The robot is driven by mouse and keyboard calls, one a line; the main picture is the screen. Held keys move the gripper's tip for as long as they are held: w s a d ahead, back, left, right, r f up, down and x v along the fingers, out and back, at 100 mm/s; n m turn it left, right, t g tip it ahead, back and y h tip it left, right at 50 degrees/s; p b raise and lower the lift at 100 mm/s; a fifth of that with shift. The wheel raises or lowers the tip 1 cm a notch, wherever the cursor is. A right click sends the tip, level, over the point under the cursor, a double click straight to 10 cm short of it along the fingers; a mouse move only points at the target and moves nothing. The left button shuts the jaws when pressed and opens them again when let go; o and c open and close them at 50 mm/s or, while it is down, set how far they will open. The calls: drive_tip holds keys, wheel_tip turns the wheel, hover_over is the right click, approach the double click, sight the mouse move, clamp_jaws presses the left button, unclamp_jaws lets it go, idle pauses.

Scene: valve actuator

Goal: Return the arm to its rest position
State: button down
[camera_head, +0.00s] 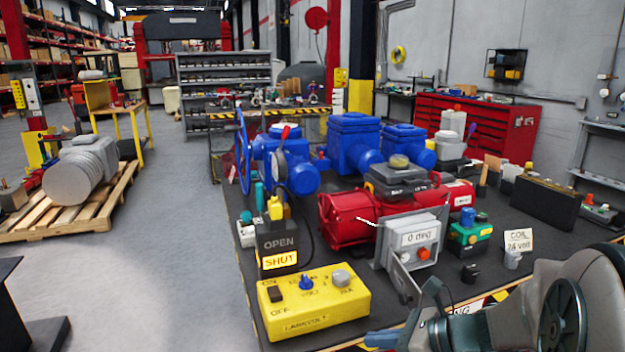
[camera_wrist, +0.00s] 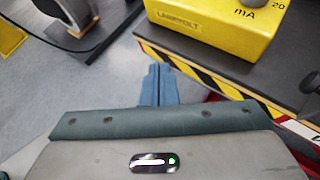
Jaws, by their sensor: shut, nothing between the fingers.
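My arm (camera_head: 570,305) fills the bottom right corner of the head view, low in front of the bench's near edge. My gripper (camera_head: 383,339) shows there as a blue tip at the bottom edge, right of the yellow box. In the wrist view my gripper (camera_wrist: 158,75) has its blue fingers together, with nothing between them. They point toward the striped bench edge and look apart from the yellow box (camera_wrist: 210,22). The yellow calibrator box (camera_head: 313,302) sits on the bench's near left corner.
The dark bench (camera_head: 447,297) carries a red actuator (camera_head: 345,218), a grey "0 deg" box (camera_head: 413,240), a black OPEN/SHUT indicator (camera_head: 278,245) with SHUT lit, and blue valve bodies (camera_head: 355,140). A pallet (camera_head: 75,215) stands at left. The grey floor (camera_head: 175,260) between is clear.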

drive_tip(key=s+a+r+n+g+h+p, duration=0.25)
drive_tip(key=s+n+g+h, duration=0.2)
drive_tip(key=s+n, duration=0.7)
drive_tip(key=d+r+n+t+h+p, duration=0.1)
drive_tip(key=d+n+h, duration=0.4)
drive_tip(key=n, duration=0.8)
wheel_tip(320, 180, up, 2)
drive_tip(key=shift+s+d+r+h+p, duration=0.15)
drive_tip(key=shift+s+h+p, duration=0.3)
drive_tip(key=shift+h+p, duration=0.3)
drive_tip(key=shift+t, duration=0.25)
idle(2.0)
